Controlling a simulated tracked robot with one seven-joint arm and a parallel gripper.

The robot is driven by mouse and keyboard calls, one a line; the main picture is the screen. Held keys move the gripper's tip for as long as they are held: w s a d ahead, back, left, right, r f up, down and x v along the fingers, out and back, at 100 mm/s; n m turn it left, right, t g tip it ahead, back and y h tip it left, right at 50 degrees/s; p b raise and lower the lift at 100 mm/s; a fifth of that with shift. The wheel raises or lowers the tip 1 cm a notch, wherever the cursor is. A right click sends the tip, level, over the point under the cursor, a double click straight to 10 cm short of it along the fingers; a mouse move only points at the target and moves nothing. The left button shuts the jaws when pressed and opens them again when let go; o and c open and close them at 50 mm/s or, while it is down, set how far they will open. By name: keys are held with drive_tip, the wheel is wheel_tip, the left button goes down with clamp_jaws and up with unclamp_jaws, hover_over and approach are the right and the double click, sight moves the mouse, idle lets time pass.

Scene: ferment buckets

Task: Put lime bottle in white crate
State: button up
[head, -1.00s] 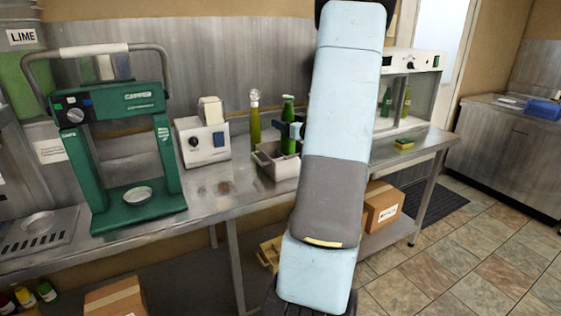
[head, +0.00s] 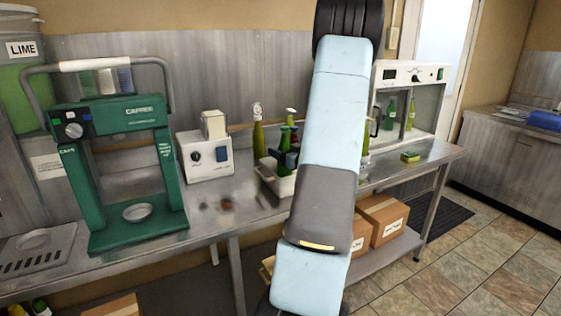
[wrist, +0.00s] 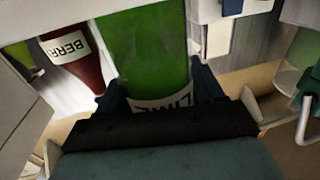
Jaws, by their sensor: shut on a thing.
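The green lime bottle (head: 285,140) is upright at the white crate (head: 283,186) on the steel counter. Its lower part is hidden by my gripper and the crate, so I cannot tell whether it touches the crate floor. My gripper (head: 287,158) is shut on the bottle, low over the crate, partly hidden behind my arm. In the wrist view the bottle (wrist: 145,50) fills the middle between my fingers, with its LIME label upside down. A dark red bottle labelled BERR (wrist: 75,68) shows at the left there.
A yellow-green bottle (head: 258,137) stands behind the crate. A white device (head: 206,155) and a green press (head: 120,165) stand to the left. A sponge (head: 411,156) and a white cabinet (head: 412,98) are at the right. My arm covers the counter between.

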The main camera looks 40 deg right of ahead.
drive_tip(key=shift+f, duration=1.7)
drive_tip(key=shift+f, duration=0.1)
drive_tip(key=o, duration=1.5)
drive_tip(key=s, duration=1.2)
drive_tip(key=shift+a, duration=0.3)
